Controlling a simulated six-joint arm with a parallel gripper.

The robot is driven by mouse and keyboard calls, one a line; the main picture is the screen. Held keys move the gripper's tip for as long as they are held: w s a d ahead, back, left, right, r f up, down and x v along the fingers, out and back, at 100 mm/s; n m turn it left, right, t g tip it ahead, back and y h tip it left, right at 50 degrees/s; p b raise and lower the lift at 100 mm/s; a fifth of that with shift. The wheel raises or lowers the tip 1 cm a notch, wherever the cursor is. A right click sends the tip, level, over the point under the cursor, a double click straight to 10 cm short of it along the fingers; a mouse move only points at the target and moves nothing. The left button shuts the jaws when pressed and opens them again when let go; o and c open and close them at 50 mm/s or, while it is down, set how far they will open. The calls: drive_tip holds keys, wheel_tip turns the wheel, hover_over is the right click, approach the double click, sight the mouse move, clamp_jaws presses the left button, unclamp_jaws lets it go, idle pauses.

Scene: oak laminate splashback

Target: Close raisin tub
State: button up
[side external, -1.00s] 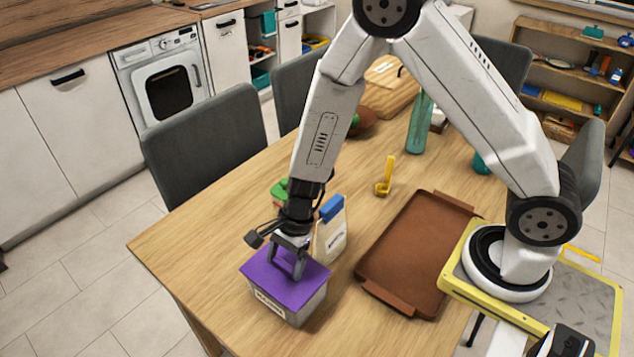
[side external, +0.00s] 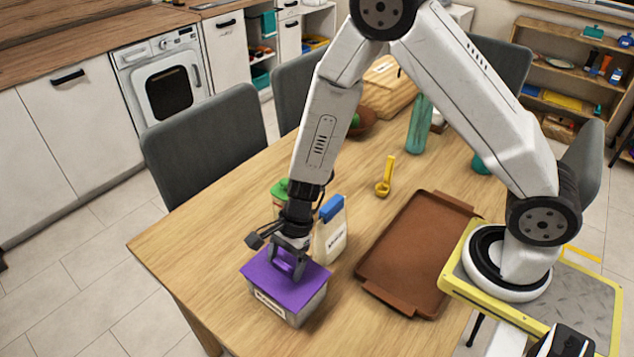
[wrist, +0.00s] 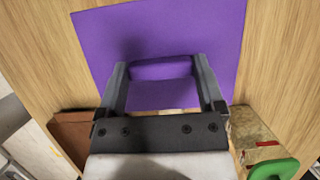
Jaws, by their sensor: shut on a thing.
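The raisin tub (side external: 270,302) is a greyish box with a label on its front, near the table's front left corner. Its purple lid (side external: 306,290) lies over the tub's top and looks seated or nearly so; I cannot tell if it is pressed fully down. The purple lid (wrist: 100,50) also fills the middle of the wrist view and hides the tub there. My gripper (side external: 288,270) points down at the lid's centre. In the wrist view my gripper (wrist: 161,75) has its two fingers at the ends of the lid's purple handle (wrist: 161,69), shut on it.
A carton with a blue top (side external: 331,235) stands close behind the tub, with a green-lidded container (side external: 279,192) beside it. A brown tray (side external: 412,250) lies to the right. Table left of the tub is clear.

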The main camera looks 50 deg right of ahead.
drive_tip(key=shift+f, duration=0.35)
idle(0.7)
drive_tip(key=o, duration=0.9)
drive_tip(key=shift+o, duration=0.2)
drive_tip(key=shift+r, duration=0.2)
drive_tip(key=shift+r, duration=3.3)
clamp_jaws()
